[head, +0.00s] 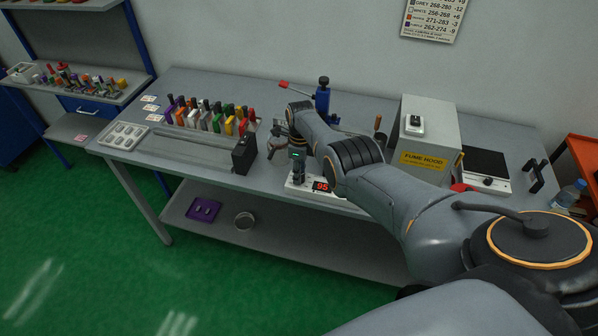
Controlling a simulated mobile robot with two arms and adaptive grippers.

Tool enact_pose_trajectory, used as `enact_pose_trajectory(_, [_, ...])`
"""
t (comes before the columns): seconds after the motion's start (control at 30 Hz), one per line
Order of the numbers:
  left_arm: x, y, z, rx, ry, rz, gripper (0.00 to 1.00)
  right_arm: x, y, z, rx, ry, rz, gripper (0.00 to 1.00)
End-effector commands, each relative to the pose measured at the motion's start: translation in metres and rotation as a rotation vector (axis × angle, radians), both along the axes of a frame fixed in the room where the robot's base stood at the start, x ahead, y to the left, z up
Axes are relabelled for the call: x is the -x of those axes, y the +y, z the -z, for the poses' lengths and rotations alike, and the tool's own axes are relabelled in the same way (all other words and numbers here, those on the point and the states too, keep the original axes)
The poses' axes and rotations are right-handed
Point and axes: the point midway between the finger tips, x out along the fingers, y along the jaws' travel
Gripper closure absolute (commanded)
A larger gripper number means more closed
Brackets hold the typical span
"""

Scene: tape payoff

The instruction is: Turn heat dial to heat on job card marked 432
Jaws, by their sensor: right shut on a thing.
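My right gripper (298,176) points down at a low white unit (295,189) near the front of the bench. Its fingers are shut on what looks like the heat dial, which they hide. A red display (321,186) beside the fingers reads 95. Several small white cards (150,107) lie at the bench's left end; their print is too small to read, so I cannot tell which is marked 432. A wall chart (435,14) lists colours with number ranges and plus or minus values. My left gripper is out of view.
A row of coloured tools (216,120) stands left of my gripper, with a black block (244,154) in front. A blue stand (323,97) is behind my arm. A fume hood box (432,130) and a black-topped plate (484,168) stand to the right.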

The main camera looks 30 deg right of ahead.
Motion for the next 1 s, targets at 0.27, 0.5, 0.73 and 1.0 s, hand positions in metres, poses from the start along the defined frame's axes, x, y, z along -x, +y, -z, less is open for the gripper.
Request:
enact_pose_trajectory(0.27, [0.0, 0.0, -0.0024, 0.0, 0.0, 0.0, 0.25, -0.001, -0.0019, -0.0018, 0.002, -0.003, 0.132, 1.0])
enact_pose_trajectory(0.5, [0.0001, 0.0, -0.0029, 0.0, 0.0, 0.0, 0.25, -0.0009, -0.0023, -0.0017, 0.004, -0.004, 0.177, 1.0])
enact_pose_trajectory(0.73, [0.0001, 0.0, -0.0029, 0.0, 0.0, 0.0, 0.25, -0.0008, -0.0024, -0.0016, 0.004, -0.003, 0.183, 1.0])
enact_pose_trajectory(1.0, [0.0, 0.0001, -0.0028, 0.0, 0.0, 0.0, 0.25, -0.0008, -0.0025, -0.0015, 0.004, -0.003, 0.182, 0.51])
